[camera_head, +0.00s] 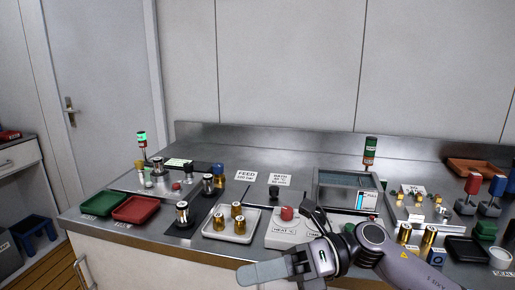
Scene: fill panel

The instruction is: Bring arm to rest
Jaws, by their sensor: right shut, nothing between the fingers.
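My right arm (410,262) comes in from the lower right, across the front edge of the steel bench. My right gripper (248,274) points to the left, in front of the bench's front edge. Its fingers are shut with nothing between them. It appears clear of the things on the bench, though the arm hides part of the front edge and the counter behind it. My left gripper is not in view.
Several small parts crowd the right side.

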